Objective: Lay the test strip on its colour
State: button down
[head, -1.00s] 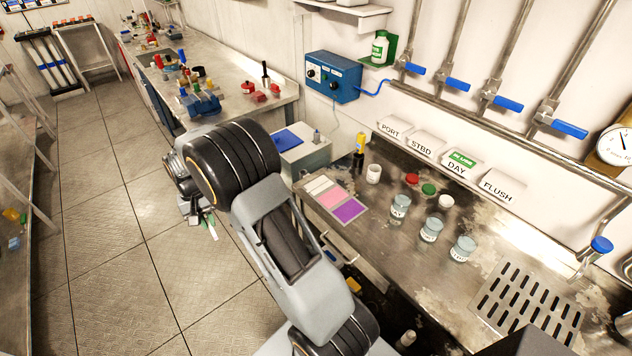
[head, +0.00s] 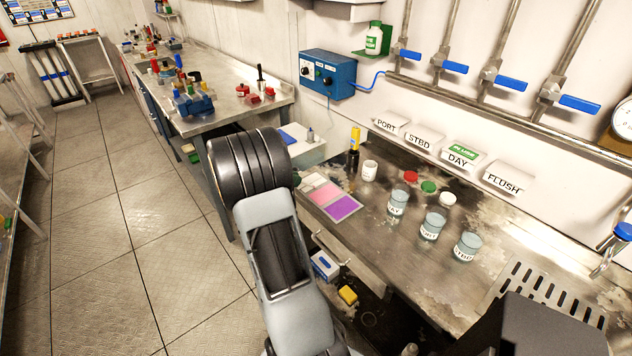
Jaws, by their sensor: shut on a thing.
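The colour card (head: 355,217) lies on the steel bench, left of the jars. Its patches run from pale at the back through a pink patch (head: 325,192) to a purple patch (head: 343,207) at the front. My arm stands just left of the card and may cover its back left corner. My gripper is not visible; the black upper part of my arm is in front of where it would be. No test strip can be made out in the current view.
Several labelled water jars stand right of the card, the nearest a jar (head: 398,201). Red, green (head: 429,187) and white caps lie behind them. A white cup (head: 369,171) and a yellow-topped bottle (head: 354,146) stand behind the card. A drain grate (head: 548,296) is at right.

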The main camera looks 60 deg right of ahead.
jog(key=s+d+n+t+h+b, duration=0.2)
jog(key=s+d+n+h, duration=0.1)
jog(key=s+d, duration=0.25)
jog(key=shift+w+d+f+b, duration=0.1)
jog(key=shift+w+f+b, duration=0.1)
jog(key=shift+f+b, duration=0.75)
jog(key=shift+w+d+f+b, duration=0.1)
jog(key=shift+w+f+b, duration=0.05)
jog(key=shift+f+b, duration=0.85)
jog(key=shift+w+f+b, duration=0.2)
jog(key=shift+f+b, duration=0.6)
jog(key=shift+f, duration=0.25)
jog(key=c, duration=1.1)
grip_release()
jog(key=shift+r, duration=0.25)
notch_tip(320, 180, up, 9)
jog(key=p, duration=0.7)
jog(key=shift+f, duration=0.2)
